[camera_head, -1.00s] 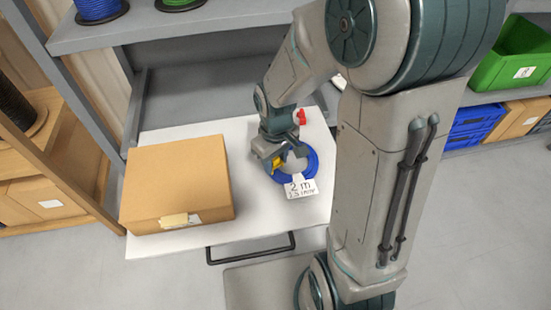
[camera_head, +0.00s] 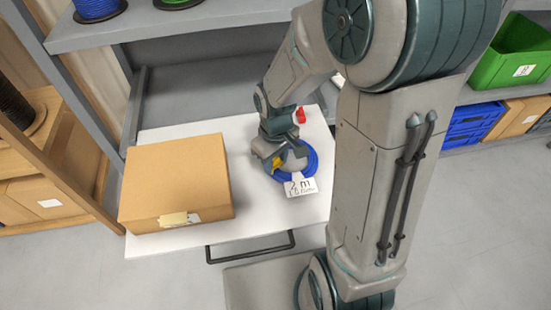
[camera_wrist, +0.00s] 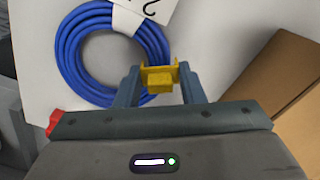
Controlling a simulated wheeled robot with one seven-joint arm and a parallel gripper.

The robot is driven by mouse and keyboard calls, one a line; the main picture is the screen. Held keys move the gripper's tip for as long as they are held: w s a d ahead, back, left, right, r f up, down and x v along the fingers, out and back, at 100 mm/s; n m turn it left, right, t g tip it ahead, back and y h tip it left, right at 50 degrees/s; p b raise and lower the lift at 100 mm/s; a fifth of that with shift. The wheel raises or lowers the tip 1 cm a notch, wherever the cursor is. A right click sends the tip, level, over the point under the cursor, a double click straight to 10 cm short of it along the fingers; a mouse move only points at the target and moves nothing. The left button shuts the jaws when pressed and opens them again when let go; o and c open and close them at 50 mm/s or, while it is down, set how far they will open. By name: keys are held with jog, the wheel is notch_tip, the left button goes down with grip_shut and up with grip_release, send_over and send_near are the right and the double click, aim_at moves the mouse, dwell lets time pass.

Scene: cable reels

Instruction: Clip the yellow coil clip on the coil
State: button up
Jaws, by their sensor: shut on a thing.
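The blue coil (camera_head: 309,164) lies flat on the white table. In the wrist view the coil (camera_wrist: 72,62) is at the upper left, with its white label (camera_wrist: 143,10) over its far side. My gripper (camera_head: 273,166) is low over the coil's left side in the head view. In the wrist view my gripper (camera_wrist: 160,82) is shut on the yellow coil clip (camera_wrist: 159,85), held between the two fingertips. The clip's far edge is at or over the coil's outer edge; I cannot tell whether it touches the cable. The clip (camera_head: 270,176) is partly hidden in the head view.
A closed cardboard box (camera_head: 175,180) stands on the table (camera_head: 250,225) to the left of the coil. A grey shelf (camera_head: 215,25) with cable reels is above the back.

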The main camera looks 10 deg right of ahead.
jog(key=shift+f+b, duration=0.75)
jog(key=shift+f, duration=0.4)
dwell(0.7)
jog(key=shift+s+f, duration=0.15)
jog(key=shift+f, duration=0.05)
jog(key=shift+c, duration=0.2)
dwell(0.3)
jog(key=o, duration=1.4)
jog(key=shift+r, duration=0.15)
jog(key=shift+r+p, duration=3.05)
jog(key=shift+r, duration=0.45)
